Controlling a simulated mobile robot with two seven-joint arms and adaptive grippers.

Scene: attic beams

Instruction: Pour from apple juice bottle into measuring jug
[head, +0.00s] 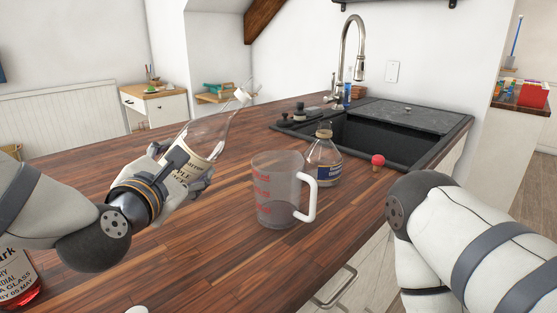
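My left gripper (186,172) is shut around a clear bottle with a cream label (203,167), whose partly hidden lettering seems to fit the apple juice bottle. The bottle is tilted, its neck pointing up and right, with a white piece at the top end. It is held above the counter, left of the measuring jug. The measuring jug (276,188) is clear with red markings and a white handle on its right. It stands upright; I cannot tell whether liquid is in it. My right arm is at the right edge; its gripper is not visible.
Another labelled bottle (325,165) stands close behind the jug's handle. A red cordial bottle (20,275) is at the lower left. The wooden counter (190,265) is mostly clear in front of the jug.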

